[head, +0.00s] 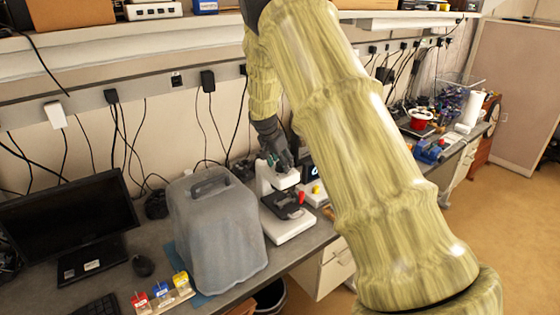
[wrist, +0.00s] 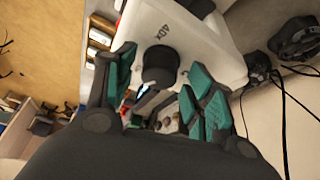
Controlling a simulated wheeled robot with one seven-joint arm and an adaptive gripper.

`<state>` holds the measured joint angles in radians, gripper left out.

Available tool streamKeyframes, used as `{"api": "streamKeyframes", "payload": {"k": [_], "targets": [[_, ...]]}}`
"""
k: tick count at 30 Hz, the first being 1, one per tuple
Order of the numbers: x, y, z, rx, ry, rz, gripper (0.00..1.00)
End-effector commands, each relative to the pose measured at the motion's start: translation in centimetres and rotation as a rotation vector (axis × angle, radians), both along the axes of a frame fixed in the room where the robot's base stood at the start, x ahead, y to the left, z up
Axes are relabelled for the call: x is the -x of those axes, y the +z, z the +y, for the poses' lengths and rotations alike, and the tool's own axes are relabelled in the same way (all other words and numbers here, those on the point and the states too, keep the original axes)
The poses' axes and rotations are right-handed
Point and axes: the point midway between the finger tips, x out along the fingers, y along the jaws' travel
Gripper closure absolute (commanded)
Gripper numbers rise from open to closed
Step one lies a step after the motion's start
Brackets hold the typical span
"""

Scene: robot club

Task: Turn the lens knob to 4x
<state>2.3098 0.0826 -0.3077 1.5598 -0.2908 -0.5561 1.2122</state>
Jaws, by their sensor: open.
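The white microscope (head: 289,222) stands on the bench in the head view, with a dark stage and red parts on it. Its white head (wrist: 205,35) fills the top of the wrist view. The black lens knob (wrist: 160,66) sticks out from it, beside a dark printed mark that looks like "40x", seen at a slant. My gripper (head: 279,163) is at the top of the microscope. In the wrist view its teal-padded fingers are open, on either side of the knob, with gaps visible. The knob's pointer and any other marks cannot be made out.
A grey translucent cover (head: 215,235) stands just left of the microscope. A rack of small colored-top containers (head: 160,295), a mouse (head: 143,266) and a monitor (head: 68,225) are further left. Cables hang along the wall behind. A shelf (head: 150,35) runs above the bench.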

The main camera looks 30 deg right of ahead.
Motion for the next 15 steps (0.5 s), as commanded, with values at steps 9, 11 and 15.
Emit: {"api": "streamKeyframes", "payload": {"k": [9,11,15], "targets": [[-0.01,0.03,0.01,0.000,0.000,0.000,0.70],[0.00,0.03,0.00,0.000,0.000,0.000,0.81],[0.00,0.02,0.00,0.000,0.000,0.000,0.91]]}}
